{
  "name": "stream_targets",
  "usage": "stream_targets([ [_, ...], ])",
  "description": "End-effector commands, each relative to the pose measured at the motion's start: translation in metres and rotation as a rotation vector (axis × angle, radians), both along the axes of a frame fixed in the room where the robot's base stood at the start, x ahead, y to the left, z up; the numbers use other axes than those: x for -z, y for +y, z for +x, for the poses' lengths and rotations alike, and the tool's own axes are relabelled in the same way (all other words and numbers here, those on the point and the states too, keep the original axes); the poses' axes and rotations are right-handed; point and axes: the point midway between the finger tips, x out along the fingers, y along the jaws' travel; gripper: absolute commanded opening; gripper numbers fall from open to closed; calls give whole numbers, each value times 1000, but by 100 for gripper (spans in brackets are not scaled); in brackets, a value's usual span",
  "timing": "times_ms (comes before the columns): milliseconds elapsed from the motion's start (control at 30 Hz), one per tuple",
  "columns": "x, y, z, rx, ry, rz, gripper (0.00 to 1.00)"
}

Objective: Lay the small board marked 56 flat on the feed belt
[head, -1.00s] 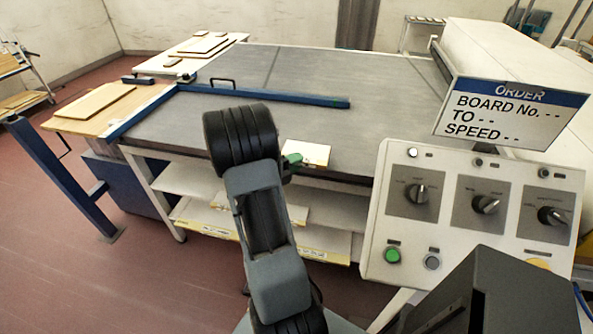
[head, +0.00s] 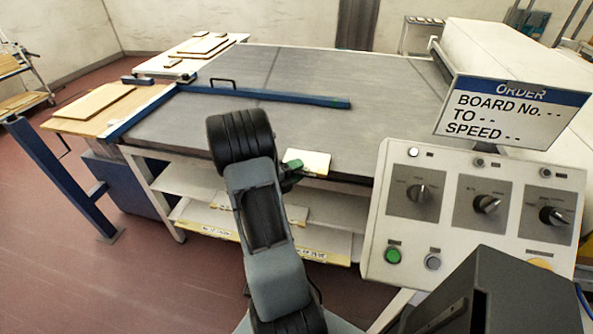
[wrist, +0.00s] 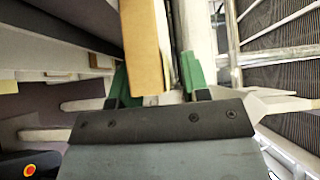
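A small pale board (head: 312,162) shows in the head view at the near edge of the grey feed belt (head: 330,130). My gripper (head: 292,168), with green fingers, is at its left side and appears shut on it. In the wrist view the board (wrist: 145,45) stands edge-on between the green fingers of my gripper (wrist: 155,75). No number is readable on it, and I cannot tell whether it touches the belt. The dark wrist joint hides part of the belt's front edge.
A blue bar (head: 290,98) crosses the belt's left part. Other boards lie on a side table (head: 75,120) at left and on shelves (head: 330,238) below the belt. A control panel (head: 470,215) and order sign (head: 510,112) stand at right. The belt's middle is clear.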

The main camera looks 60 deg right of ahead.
Motion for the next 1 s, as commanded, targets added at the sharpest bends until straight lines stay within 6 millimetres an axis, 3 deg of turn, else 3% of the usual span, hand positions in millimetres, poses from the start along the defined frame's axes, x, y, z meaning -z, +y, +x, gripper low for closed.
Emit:
stream_targets([
  [367,-3,5,3,-3,1,0,44],
  [800,-3,78,35,-5,0,0,44],
  [1000,-3,101,45,-3,0,0,44],
])
